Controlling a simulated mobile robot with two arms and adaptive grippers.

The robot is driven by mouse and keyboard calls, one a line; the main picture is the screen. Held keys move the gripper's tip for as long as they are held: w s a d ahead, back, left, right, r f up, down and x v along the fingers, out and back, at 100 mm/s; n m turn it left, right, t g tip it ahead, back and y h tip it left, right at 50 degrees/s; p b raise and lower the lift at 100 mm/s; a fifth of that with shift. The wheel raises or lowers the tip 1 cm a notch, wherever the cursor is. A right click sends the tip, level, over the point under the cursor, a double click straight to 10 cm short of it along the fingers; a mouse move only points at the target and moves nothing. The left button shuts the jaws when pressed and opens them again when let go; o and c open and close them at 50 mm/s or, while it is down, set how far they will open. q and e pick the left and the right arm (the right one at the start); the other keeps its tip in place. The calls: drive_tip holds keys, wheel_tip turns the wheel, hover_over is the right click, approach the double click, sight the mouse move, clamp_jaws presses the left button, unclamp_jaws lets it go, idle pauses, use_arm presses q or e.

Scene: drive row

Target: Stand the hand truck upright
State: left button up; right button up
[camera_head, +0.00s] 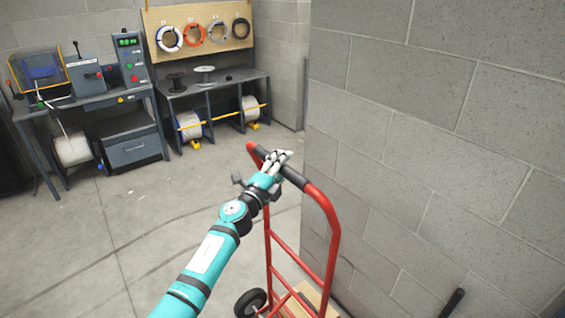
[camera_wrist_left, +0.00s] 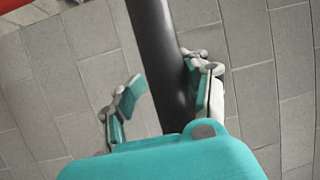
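The red hand truck (camera_head: 331,232) stands beside the grey block wall, with a black wheel (camera_head: 250,303) low down. I cannot tell exactly how far it leans. Its dark grip bar (camera_head: 294,177) crosses the top of the frame. My left gripper (camera_head: 281,157) is at this bar. In the left wrist view the grip bar (camera_wrist_left: 157,42) runs between the open fingers. The right-hand finger overlaps the bar's edge, and the left-hand finger stands apart from it. Contact is unclear. My right gripper is in neither view.
The block wall (camera_head: 440,110) rises close on the right of the hand truck. A workbench with machines (camera_head: 83,100) and a bench with spools (camera_head: 215,88) stand at the back. A pegboard with coiled cables (camera_head: 200,28) hangs above. The concrete floor (camera_head: 140,215) on the left is clear.

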use_arm(q)
drive_tip(key=shift+o, duration=0.7)
drive_tip(key=shift+a, duration=0.1)
drive_tip(key=shift+a+r, duration=0.1)
drive_tip(key=shift+r, duration=0.1)
drive_tip(key=shift+s+a, duration=0.1)
drive_tip(key=shift+s+a, duration=0.2)
drive_tip(key=shift+a, duration=0.05)
drive_tip(key=v, duration=1.1)
drive_tip(key=shift+f, duration=0.2)
drive_tip(key=shift+s, duration=0.1)
